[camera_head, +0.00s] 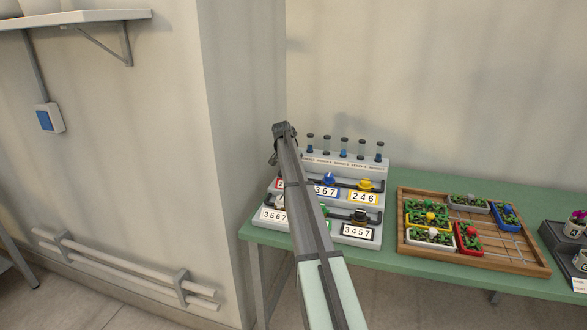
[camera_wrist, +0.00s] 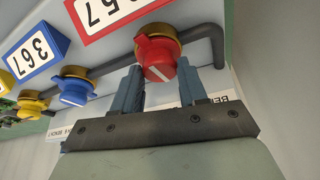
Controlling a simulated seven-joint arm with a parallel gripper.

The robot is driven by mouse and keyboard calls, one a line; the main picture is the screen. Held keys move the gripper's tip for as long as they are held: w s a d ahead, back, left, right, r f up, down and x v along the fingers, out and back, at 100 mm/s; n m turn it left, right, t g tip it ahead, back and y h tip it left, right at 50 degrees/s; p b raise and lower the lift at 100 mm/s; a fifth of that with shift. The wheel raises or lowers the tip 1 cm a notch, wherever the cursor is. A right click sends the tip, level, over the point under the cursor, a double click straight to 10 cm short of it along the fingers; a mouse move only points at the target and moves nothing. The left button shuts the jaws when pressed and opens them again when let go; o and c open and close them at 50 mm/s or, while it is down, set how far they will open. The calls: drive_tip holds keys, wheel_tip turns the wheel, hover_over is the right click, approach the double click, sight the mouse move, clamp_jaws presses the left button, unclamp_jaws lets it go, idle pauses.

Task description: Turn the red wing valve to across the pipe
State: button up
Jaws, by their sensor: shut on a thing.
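The red wing valve (camera_wrist: 161,56) sits on a gold collar on a dark grey pipe (camera_wrist: 207,33) in the wrist view. My gripper (camera_wrist: 159,74) is shut on the valve, with one blue-grey finger on each side of it. A white line on the valve's face slants down to the right, while the pipe beside it rises to the right. The steep view leaves the exact angle unclear. In the head view my arm hides the red valve and my fingers.
A blue valve (camera_wrist: 75,88) and a yellow valve (camera_wrist: 33,104) stand beside the red one. Number plates, including 367 (camera_wrist: 36,52), lie close by. In the head view, a rack of vials (camera_head: 343,150) stands behind, and a wooden tray of plants (camera_head: 530,268) is to the right.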

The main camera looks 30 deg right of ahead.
drive_tip(key=shift+w+m+g, duration=0.1)
drive_tip(key=shift+m+g, duration=0.2)
drive_tip(key=shift+m, duration=0.7)
drive_tip(key=o, duration=1)
drive_tip(key=shift+o, duration=0.2)
drive_tip(key=v, duration=1.3)
drive_tip(key=shift+a+r, duration=0.3)
